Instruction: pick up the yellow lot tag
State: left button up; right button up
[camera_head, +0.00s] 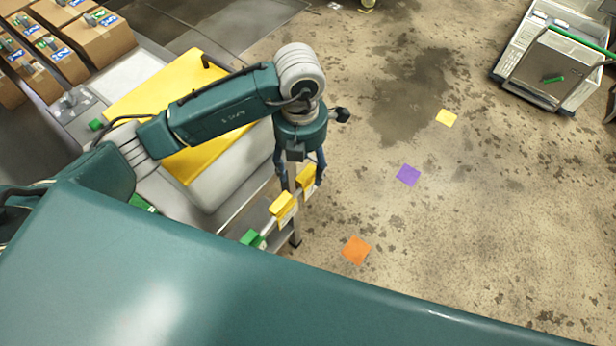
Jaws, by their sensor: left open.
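Two yellow tags with pale lower parts sit along a narrow rail at the edge of a bench: a nearer yellow tag (283,206) and a farther yellow tag (306,178). A green tag (252,238) sits on the same rail, closer to me. My left gripper (301,180) points down over the rail and is open. Its fingers appear on either side of the farther yellow tag; I cannot tell whether they touch it. I cannot tell from this view which yellow piece is the lot tag. My right gripper is out of view.
A large yellow-topped bin (203,165) stands left of the rail, under my left arm. Cardboard boxes (100,40) fill the upper left. Yellow (446,118), purple (408,175) and orange (356,250) squares lie on the open floor.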

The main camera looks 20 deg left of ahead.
aim_at(305, 173)
pick_arm(q)
jog(key=shift+w+f, duration=0.15)
jog(key=shift+f, duration=0.2)
jog(key=f+p, duration=0.2)
jog(key=f, duration=0.1)
jog(key=shift+w+d+f, duration=0.2)
jog(key=shift+w+f, duration=0.05)
jog(key=shift+w, duration=0.15)
jog(key=shift+f, duration=0.5)
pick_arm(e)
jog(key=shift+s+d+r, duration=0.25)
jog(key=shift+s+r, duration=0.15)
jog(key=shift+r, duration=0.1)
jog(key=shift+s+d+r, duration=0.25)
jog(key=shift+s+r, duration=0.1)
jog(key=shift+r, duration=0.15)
pick_arm(q)
jog(key=c, duration=1.1)
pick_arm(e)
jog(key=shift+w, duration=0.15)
